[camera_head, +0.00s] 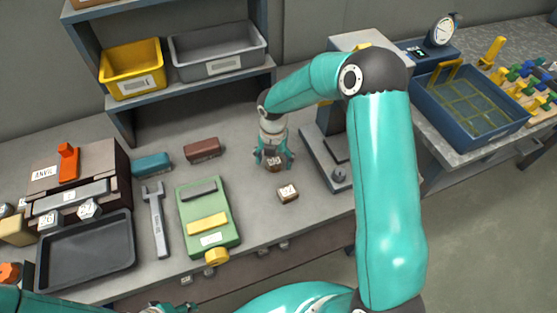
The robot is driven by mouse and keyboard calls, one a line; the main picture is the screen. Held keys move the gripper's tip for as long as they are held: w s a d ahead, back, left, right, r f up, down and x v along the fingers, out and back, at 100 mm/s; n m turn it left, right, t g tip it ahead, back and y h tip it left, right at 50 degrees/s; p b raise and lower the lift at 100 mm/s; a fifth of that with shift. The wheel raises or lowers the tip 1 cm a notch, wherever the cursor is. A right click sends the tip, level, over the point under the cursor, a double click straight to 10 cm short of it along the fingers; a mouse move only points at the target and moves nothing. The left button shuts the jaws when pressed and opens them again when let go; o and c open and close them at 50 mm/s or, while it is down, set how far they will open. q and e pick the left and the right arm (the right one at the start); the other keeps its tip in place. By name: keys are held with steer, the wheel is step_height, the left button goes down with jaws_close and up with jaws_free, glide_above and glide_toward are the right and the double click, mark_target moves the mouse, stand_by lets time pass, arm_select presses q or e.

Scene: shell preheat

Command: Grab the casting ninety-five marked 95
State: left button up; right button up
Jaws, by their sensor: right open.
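My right gripper (274,160) is open and points down over the middle of the bench. A small dark casting with a pale label (274,162) is between or just below its fingers; I cannot tell whether they touch it, and its number is too small to read surely. A second small brown casting (288,194) with a pale label, perhaps 52, lies just in front of it on the bench. No label clearly reads 95. My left gripper (168,308) shows only partly at the bottom edge, and its fingers cannot be made out.
Left of the gripper are a green device (232,225), a wrench (157,222), a brown block (202,148) and a teal block (151,164). A dark tray (88,262) and the anvil box (100,160) stand farther left. A grey press-like stand (318,150) is close right.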

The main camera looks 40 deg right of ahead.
steer(key=shift+f, duration=0.85)
steer(key=c, duration=1.3)
steer(key=shift+r, duration=0.1)
